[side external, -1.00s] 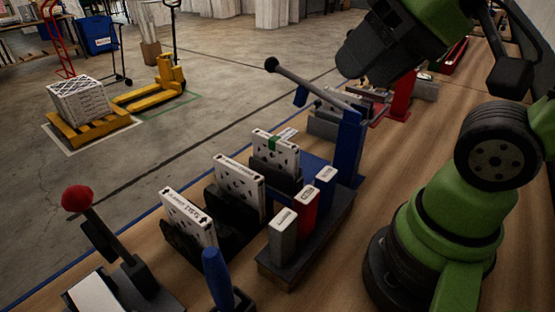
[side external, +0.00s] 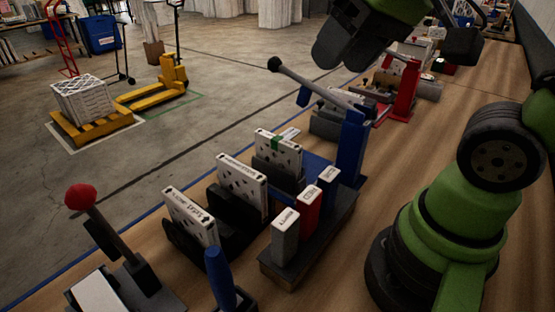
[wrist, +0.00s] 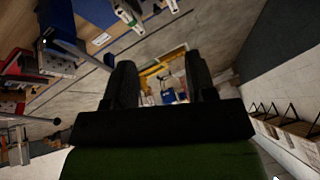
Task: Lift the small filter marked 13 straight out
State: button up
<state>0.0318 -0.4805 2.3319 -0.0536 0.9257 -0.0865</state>
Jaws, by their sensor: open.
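Three thin white boxed filters stand upright in black slotted holders in the side view: a near one (side external: 190,216), a middle one (side external: 242,184) and a far one (side external: 278,153) with a green band. Their print is too small for me to tell which is marked 13. In the wrist view my gripper (wrist: 158,65) is open, its two black fingers apart with nothing between them. My gripper's fingers do not show clearly in the side view; my dark wrist end is at the top, well away from the filters.
Grey (side external: 285,238), red (side external: 307,208) and blue (side external: 328,184) blocks stand on a dark base right of the holders. A long black-knobbed lever (side external: 310,80) and blue post (side external: 351,145) rise behind. A red-knobbed lever (side external: 82,198) and blue handle (side external: 219,280) stand nearest.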

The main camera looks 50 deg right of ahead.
jog(key=w+d+f+n+g+h, duration=0.1)
jog(key=w+d+f+g, duration=0.15)
jog(key=w, duration=0.25)
jog(key=w+d+f+n+g, duration=0.1)
jog(key=w+f, duration=0.2)
jog(key=w, duration=0.2)
jog(key=n+g, duration=0.1)
jog(key=g, duration=0.1)
send_over(278, 138)
jog(key=f, duration=0.7)
jog(key=shift+s+f, duration=0.35)
jog(key=shift+f, duration=0.05)
notch_tip(278, 138, down, 5)
jog(key=shift+w+d+r, duration=0.15)
jog(key=shift+r, duration=0.05)
jog(key=shift+w+a+f, duration=0.1)
jog(key=shift+a+f, duration=0.05)
jog(key=shift+f, duration=1.45)
jog(key=shift+w+a+f, duration=0.1)
jog(key=shift+f, duration=1.45)
grip_shut()
